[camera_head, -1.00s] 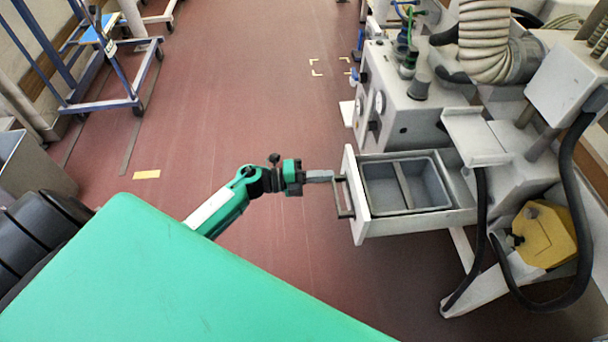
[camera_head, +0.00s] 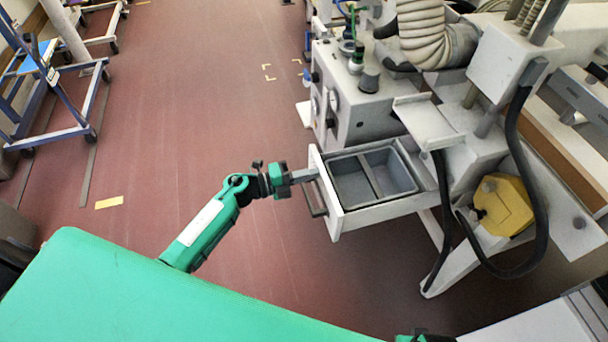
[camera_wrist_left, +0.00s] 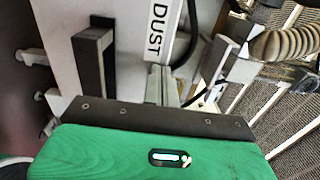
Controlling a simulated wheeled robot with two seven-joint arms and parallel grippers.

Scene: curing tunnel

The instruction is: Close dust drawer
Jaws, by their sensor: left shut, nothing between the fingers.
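The dust drawer (camera_head: 388,209) stands open, pulled out from the machine toward the left. A grey divided bin (camera_head: 372,182) sits in it. Its pale front has a dark bar handle (camera_head: 318,202), which also shows in the left wrist view (camera_wrist_left: 91,68). There a "DUST" label (camera_wrist_left: 158,28) shows on the drawer front. My left gripper (camera_head: 312,174) is shut and empty, with its fingertips at the drawer front near the handle's upper end. It also shows in the left wrist view (camera_wrist_left: 160,84). I cannot tell whether the tips touch.
The machine (camera_head: 365,110) with gauges and a ribbed hose (camera_head: 425,35) stands behind the drawer. A yellow container (camera_head: 503,206) and a black cable are right of it. A blue trolley (camera_head: 55,110) is far left. The red floor between is clear.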

